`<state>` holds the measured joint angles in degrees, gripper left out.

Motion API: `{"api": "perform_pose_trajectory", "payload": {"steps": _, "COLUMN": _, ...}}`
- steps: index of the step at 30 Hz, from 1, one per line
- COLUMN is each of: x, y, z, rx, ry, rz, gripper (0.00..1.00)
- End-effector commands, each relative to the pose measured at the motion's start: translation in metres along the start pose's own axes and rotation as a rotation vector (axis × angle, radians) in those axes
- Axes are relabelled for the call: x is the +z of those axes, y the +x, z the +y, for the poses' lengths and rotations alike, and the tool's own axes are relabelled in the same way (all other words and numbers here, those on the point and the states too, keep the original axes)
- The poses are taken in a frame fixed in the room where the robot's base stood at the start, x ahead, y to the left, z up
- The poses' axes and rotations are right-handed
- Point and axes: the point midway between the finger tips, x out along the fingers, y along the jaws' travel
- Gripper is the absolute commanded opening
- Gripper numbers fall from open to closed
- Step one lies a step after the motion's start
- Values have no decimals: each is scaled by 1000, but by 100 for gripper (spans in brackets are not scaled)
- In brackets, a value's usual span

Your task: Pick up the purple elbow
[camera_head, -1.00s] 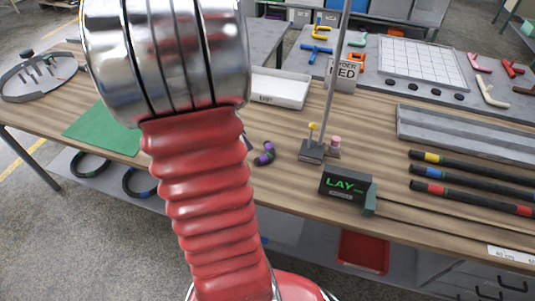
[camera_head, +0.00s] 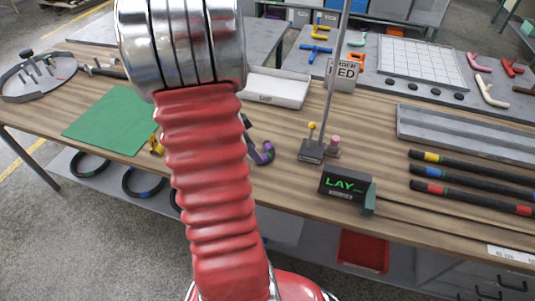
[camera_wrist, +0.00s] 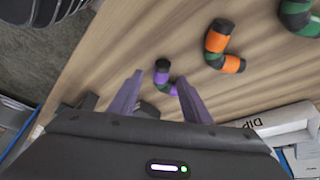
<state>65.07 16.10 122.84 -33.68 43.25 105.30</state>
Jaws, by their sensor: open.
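The purple elbow (camera_wrist: 163,77), a short bent piece with black ends, lies on the wooden bench. In the wrist view it shows in the gap between the fingertips of my gripper (camera_wrist: 160,79). The fingers are apart and nothing is held; I cannot tell how far above the bench they are. In the head view the purple elbow (camera_head: 266,152) shows just right of my red arm, which hides most of the gripper.
In the wrist view an orange elbow (camera_wrist: 217,46) and a green one (camera_wrist: 298,14) lie to the right, and a white tray (camera_wrist: 285,120) is at lower right. In the head view a stand with a rod (camera_head: 311,150) and a black LAY box (camera_head: 343,184) are right of the elbow.

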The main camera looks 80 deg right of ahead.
Motion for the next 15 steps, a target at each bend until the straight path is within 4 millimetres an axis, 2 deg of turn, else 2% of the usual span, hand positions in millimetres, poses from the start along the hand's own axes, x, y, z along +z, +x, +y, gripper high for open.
{"api": "perform_pose_trajectory", "payload": {"steps": 10, "x": -1, "y": 39, "z": -3, "rx": 3, "ry": 0, "rz": -1, "gripper": 44}}
{"api": "perform_pose_trajectory", "payload": {"steps": 15, "x": -1, "y": 49, "z": -3, "rx": 1, "ry": 0, "rz": 0, "gripper": 44}}
